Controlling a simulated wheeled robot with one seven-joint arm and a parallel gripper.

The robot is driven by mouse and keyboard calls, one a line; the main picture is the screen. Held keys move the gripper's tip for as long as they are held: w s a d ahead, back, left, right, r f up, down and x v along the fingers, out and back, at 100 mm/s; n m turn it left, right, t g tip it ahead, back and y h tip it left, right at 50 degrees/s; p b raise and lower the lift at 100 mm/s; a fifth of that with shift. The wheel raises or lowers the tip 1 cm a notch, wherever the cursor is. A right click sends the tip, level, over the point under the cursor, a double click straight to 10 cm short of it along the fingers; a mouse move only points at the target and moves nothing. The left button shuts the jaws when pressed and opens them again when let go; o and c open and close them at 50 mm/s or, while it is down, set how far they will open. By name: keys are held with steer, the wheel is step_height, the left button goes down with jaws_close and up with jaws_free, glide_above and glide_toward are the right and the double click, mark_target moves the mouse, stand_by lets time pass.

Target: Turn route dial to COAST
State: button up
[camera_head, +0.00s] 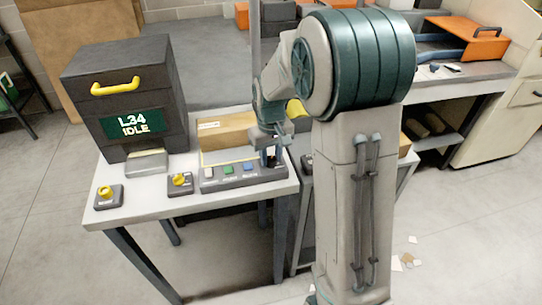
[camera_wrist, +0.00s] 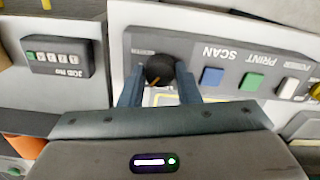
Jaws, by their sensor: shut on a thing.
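The route dial is a small round black knob (camera_wrist: 159,68) with an orange pointer mark, at one end of the grey control panel (camera_wrist: 225,52) in the wrist view. The small lettering by the dial is too blurred to read. My gripper (camera_wrist: 158,79) is shut on the knob, with one blue-grey finger on each side of it. In the head view my gripper (camera_head: 272,156) reaches down to the right end of the panel (camera_head: 240,180), and hides the dial there.
Blue (camera_wrist: 213,75), green (camera_wrist: 251,81) and white (camera_wrist: 288,88) buttons sit beside the dial. A JOB NO box (camera_wrist: 58,57) lies close by. Two yellow knobs (camera_head: 105,192) (camera_head: 180,180), a cardboard box (camera_head: 226,131) and a dark machine reading L34 IDLE (camera_head: 125,95) share the table.

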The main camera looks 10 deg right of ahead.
mark_target(271, 159)
steer(key=shift+m, duration=1.1)
steer(key=o, duration=1)
steer(key=shift+c, duration=0.2)
steer(key=shift+r, duration=0.1)
step_height(271, 159, up, 14)
